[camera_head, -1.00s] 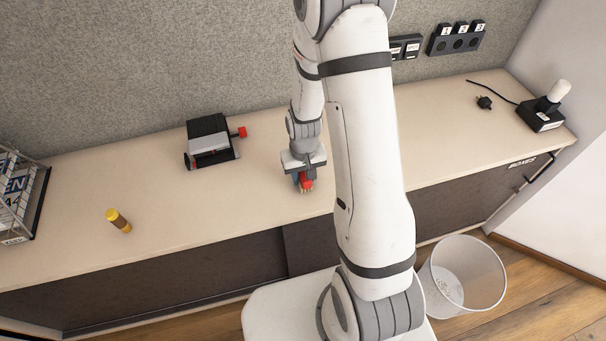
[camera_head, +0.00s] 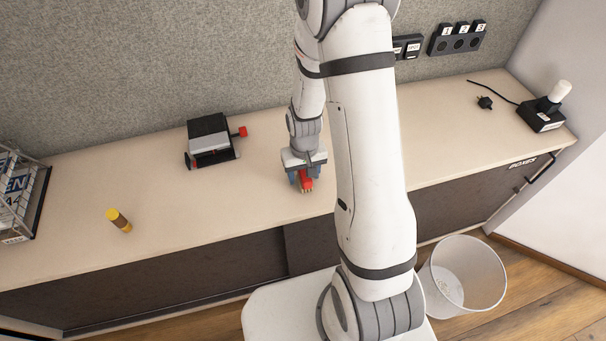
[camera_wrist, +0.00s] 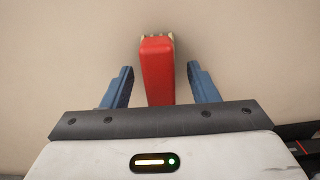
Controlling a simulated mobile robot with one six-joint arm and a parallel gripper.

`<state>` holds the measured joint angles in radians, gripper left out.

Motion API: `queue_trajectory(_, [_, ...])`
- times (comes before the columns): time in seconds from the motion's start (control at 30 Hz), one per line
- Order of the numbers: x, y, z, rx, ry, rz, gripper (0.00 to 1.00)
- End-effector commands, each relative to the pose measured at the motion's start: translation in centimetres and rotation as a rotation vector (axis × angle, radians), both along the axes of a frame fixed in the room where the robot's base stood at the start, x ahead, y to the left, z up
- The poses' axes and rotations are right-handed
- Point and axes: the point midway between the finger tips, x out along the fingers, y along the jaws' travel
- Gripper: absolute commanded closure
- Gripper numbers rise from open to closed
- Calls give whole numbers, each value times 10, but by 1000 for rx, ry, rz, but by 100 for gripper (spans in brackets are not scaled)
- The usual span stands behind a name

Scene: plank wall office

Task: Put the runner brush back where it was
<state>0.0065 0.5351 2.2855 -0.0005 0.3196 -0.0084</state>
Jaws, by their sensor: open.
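The runner brush (camera_head: 307,184) is a small red block with pale bristles at one end, on the beige counter near its front edge. In the wrist view the brush (camera_wrist: 157,72) lies between the two blue fingers, with a gap on each side. My gripper (camera_wrist: 160,85) is open around it and not touching it. In the head view my gripper (camera_head: 305,180) is low over the counter and partly covers the brush.
A black and grey device with a red knob (camera_head: 210,140) stands left of my gripper. A black box with a white bulb (camera_head: 545,113) and a plug (camera_head: 485,103) are at right. The counter between is clear.

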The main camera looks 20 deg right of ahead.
Motion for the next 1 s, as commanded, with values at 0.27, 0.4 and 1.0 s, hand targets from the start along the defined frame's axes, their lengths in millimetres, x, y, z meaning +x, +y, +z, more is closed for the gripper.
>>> queue_trajectory(0.27, [1,0,54,0,-7,-1,46])
queue_trajectory(0.4, [1,0,81,0,-6,-1,46])
queue_trajectory(1.0, [-39,-1,186,-1,-89,-1,46])
